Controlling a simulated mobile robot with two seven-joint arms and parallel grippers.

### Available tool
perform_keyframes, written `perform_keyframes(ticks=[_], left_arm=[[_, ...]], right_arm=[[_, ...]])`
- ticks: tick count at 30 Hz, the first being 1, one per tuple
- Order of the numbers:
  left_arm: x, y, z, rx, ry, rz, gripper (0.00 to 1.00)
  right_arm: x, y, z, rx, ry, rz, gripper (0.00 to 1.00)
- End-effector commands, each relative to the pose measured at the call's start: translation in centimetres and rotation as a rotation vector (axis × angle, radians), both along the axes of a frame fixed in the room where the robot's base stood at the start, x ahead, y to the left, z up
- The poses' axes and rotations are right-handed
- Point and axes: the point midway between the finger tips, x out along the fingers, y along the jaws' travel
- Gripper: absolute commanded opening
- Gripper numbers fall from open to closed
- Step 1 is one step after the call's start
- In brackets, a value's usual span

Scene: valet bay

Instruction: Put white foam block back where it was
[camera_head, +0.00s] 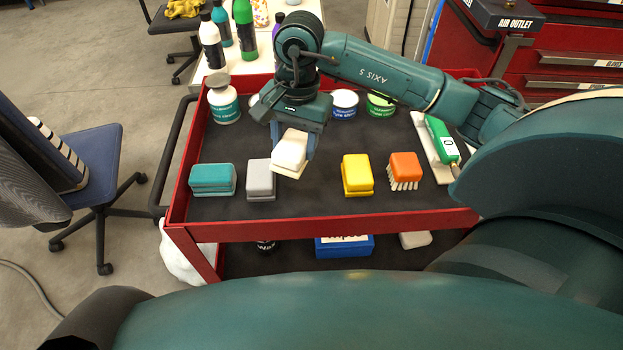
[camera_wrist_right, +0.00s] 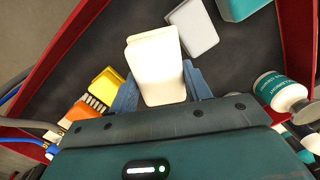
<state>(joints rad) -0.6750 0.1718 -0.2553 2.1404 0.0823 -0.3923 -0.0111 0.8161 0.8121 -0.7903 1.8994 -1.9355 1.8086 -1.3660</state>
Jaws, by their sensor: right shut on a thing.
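The white foam block (camera_head: 291,151) is held in my right gripper (camera_head: 294,142), over the dark top of the red cart. In the right wrist view the block (camera_wrist_right: 155,62) sits between the two blue fingers of the gripper (camera_wrist_right: 161,92). It looks tilted in the head view, and it seems to be above the mat, between the grey block (camera_head: 261,180) and the yellow block (camera_head: 357,175). The grey block also shows in the wrist view (camera_wrist_right: 192,28). My left gripper is not in view.
A teal block (camera_head: 212,179) stands at the left and an orange brush (camera_head: 404,170) at the right. Tins, a white bottle (camera_head: 223,100) and a green tool (camera_head: 441,139) are around the cart top (camera_head: 300,205). The mat between the grey and yellow blocks is clear.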

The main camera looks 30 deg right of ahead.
Motion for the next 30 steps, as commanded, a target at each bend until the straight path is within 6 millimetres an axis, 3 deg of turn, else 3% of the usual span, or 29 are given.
perform_keyframes(ticks=[1,3,6,15,20,27,30], left_arm=[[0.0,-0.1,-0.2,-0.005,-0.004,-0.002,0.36],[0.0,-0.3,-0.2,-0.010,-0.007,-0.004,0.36],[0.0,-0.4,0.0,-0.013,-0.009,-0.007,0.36],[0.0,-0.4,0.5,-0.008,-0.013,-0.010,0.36],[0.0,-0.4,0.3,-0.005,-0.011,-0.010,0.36],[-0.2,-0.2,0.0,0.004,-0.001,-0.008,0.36],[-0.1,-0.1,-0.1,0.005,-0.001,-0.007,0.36]], right_arm=[[0.1,-1.6,0.3,-0.042,-0.003,-0.001,0.24],[0.1,-2.9,0.8,-0.075,-0.002,-0.002,0.24],[0.0,-3.8,0.6,-0.097,0.002,-0.003,0.24],[-0.1,-3.9,-4.3,-0.098,0.004,-0.005,0.24],[0.0,-3.9,-5.5,-0.097,0.001,-0.004,0.24],[0.0,-3.8,-8.6,-0.098,0.002,-0.004,0.24],[0.0,-3.9,-8.8,-0.097,0.000,-0.004,0.24]])
